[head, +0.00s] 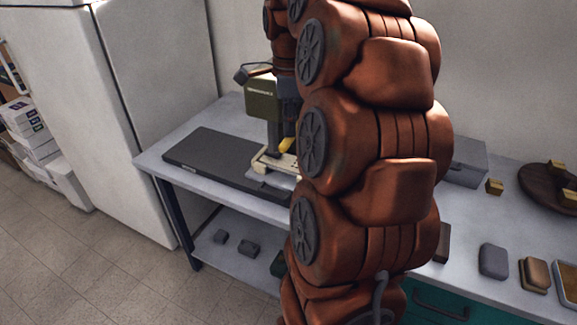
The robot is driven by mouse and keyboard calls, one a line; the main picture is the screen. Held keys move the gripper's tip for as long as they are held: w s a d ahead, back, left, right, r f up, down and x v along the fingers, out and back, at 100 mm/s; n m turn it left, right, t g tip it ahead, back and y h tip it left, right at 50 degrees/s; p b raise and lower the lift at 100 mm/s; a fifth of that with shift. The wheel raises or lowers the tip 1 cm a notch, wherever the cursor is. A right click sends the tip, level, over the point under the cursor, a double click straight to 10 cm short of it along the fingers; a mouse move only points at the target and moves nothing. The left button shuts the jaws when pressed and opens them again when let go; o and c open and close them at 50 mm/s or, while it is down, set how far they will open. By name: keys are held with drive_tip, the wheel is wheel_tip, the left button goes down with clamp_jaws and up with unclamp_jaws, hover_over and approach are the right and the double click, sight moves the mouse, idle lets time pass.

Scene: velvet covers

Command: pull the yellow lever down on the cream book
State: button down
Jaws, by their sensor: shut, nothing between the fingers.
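The cream book (262,163) is a small cream-coloured piece low on the workbench, just left of my arm and partly hidden by it. The yellow lever (287,145) shows as a short yellow piece at the cream book; its far end is hidden, so its exact tilt is unclear. My gripper (289,128) is the dark part pointing down beneath my far arm links, shut and empty. It is close above the yellow lever; I cannot tell whether they touch.
An olive-green device (261,101) stands behind the cream book, close to my gripper. A flat dark slab (212,154) lies left of it on the workbench (170,142). A grey box (465,165), wooden blocks (495,187) and a round brown board (540,182) are at right.

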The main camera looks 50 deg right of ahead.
drive_tip(key=shift+f, duration=0.55)
drive_tip(key=shift+d+f+b, duration=0.2)
drive_tip(key=shift+f+b, duration=0.25)
drive_tip(key=shift+f, duration=0.1)
drive_tip(key=shift+d+f+b, duration=0.15)
drive_tip(key=shift+f+b, duration=0.3)
drive_tip(key=shift+f, duration=0.1)
drive_tip(key=shift+w+f, duration=0.1)
drive_tip(key=shift+f, duration=0.05)
drive_tip(key=shift+w+d+f+b, duration=0.1)
drive_tip(key=shift+d+f+b, duration=0.2)
drive_tip(key=shift+f+b, duration=0.3)
drive_tip(key=shift+w+d+f+b, duration=0.1)
drive_tip(key=shift+d+f+b, duration=0.25)
drive_tip(key=shift+f, duration=0.6)
